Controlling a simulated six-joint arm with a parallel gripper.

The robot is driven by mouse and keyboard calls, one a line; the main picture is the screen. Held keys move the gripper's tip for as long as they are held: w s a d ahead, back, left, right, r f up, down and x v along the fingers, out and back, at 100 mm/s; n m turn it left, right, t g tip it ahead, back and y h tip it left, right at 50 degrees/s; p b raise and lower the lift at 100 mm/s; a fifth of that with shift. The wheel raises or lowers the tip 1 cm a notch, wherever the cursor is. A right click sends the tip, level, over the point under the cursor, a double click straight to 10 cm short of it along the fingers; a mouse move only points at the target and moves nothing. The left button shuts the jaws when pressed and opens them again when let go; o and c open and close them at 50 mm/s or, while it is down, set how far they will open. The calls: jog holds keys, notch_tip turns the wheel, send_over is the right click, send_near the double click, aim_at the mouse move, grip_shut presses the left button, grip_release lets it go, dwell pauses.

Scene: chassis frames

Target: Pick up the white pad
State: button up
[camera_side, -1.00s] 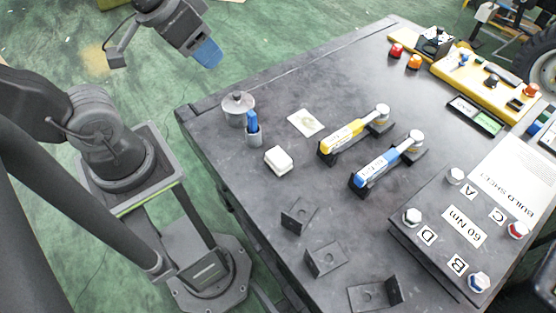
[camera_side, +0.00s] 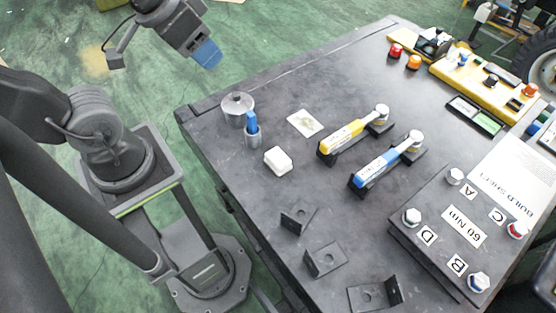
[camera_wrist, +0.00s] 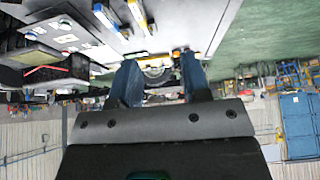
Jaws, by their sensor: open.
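The white pad (camera_side: 278,160) is a small, thick block with rounded edges. My gripper (camera_side: 207,54) has blue fingers and hangs well above and behind the table's left corner, far from the pad. In the wrist view my gripper (camera_wrist: 160,78) shows two blue fingers spread apart with nothing held between them. I cannot make out the pad in the wrist view.
A lidded metal tin (camera_side: 238,108) and a flat stained card (camera_side: 305,123) lie near the pad. Yellow (camera_side: 342,140) and blue (camera_side: 377,168) torque wrenches rest on stands to its right. Black angle brackets (camera_side: 326,259) lie in front. A bolted plate (camera_side: 462,227) stands at right.

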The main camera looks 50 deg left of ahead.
jog(key=o, duration=0.8)
jog(key=shift+c, duration=0.2)
jog(key=m+g, duration=0.6)
jog(key=m, duration=1.2)
send_over(278, 156)
notch_tip(278, 156, down, 23)
jog(key=f, duration=0.8)
jog(key=shift+d, duration=0.3)
jog(key=shift+a+f, duration=0.15)
jog(key=shift+f, duration=1.2)
jog(key=shift+a+f, duration=0.1)
jog(key=shift+f, duration=1.2)
